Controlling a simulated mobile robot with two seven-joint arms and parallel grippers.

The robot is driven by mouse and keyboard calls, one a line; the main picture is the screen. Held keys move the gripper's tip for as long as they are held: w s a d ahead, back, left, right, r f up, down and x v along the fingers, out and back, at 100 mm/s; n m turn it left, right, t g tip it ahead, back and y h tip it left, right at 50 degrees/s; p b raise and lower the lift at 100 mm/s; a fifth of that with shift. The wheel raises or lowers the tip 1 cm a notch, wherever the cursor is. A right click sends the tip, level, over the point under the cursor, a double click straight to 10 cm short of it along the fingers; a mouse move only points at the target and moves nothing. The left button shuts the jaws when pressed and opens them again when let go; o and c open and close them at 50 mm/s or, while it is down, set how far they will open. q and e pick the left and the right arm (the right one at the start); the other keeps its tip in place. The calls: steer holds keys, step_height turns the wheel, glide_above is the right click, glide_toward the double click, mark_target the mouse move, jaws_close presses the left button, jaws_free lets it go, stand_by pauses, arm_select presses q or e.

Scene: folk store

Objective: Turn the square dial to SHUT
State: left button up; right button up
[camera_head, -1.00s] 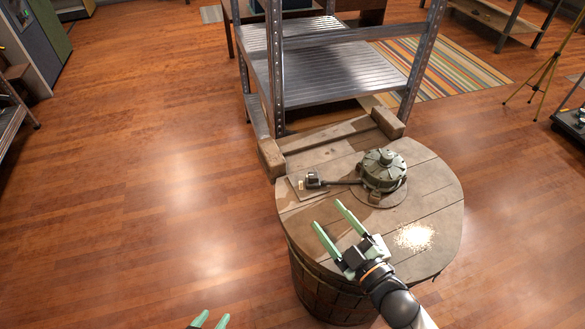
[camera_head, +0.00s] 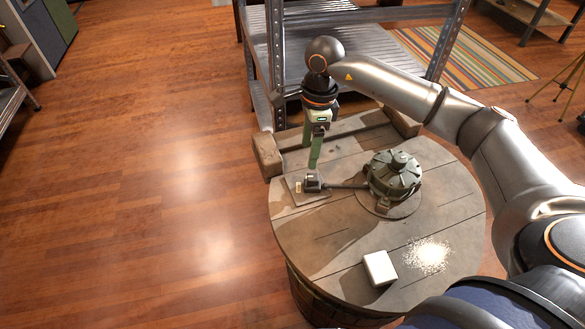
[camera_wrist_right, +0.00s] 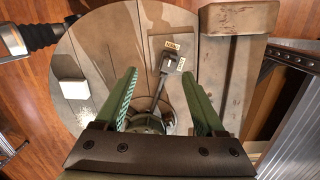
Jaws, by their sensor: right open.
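The square dial (camera_head: 313,183) is a small dark block at the left end of a pipe from a round green-grey device (camera_head: 393,174) on the barrel top. It sits by a flat plate (camera_head: 298,190) with a pale tag. My right gripper (camera_head: 310,158) points down just above the dial, open. In the wrist view its fingers (camera_wrist_right: 159,73) are spread on either side of the dial and pipe; contact cannot be told. My left gripper is out of view.
The wooden barrel top (camera_head: 335,235) carries a white block (camera_head: 380,268) and a patch of pale grains (camera_head: 430,256) at the front. A raised wooden frame (camera_head: 350,140) runs along its back. A metal shelf rack (camera_head: 345,60) stands behind. Floor to the left is clear.

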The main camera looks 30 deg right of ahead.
mark_target(313, 177)
steer(key=shift+h, duration=0.5)
steer(key=f, duration=0.3)
steer(key=d+f, duration=0.1)
steer(key=f, duration=0.3)
steer(key=w+d+f, duration=0.1)
steer(key=f, duration=0.3)
steer(key=shift+f, duration=0.25)
jaws_close()
